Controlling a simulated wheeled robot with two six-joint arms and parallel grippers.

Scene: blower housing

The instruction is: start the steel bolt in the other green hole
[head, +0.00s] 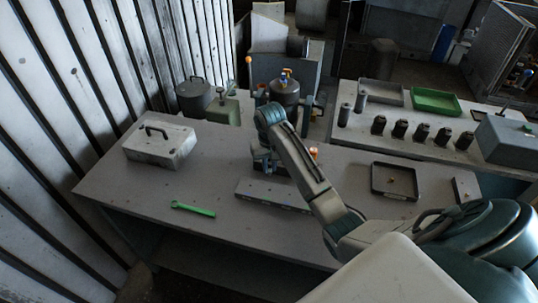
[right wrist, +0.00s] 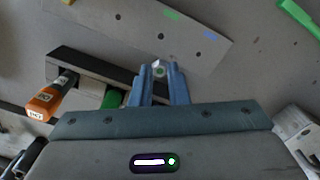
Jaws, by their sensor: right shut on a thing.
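My right gripper (right wrist: 160,72) is shut on a small pale steel bolt (right wrist: 160,68), seen nearly end-on between the blue fingertips. In the right wrist view, the fingertips overlap the near edge of a grey plate (right wrist: 130,25) with dark holes. A green mark (right wrist: 172,15) and a blue mark (right wrist: 208,36) show on the plate. In the head view the right arm reaches over the grey plate (head: 262,196), and the fingers and bolt are mostly hidden. I cannot tell whether the bolt touches the plate. Any hole under the fingertips is hidden. My left gripper is out of view.
A green wrench (head: 193,209) lies left of the plate. A grey metal box (head: 160,140) stands at the back left. A dark tray (head: 375,190) with a small brass-coloured part is to the right.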

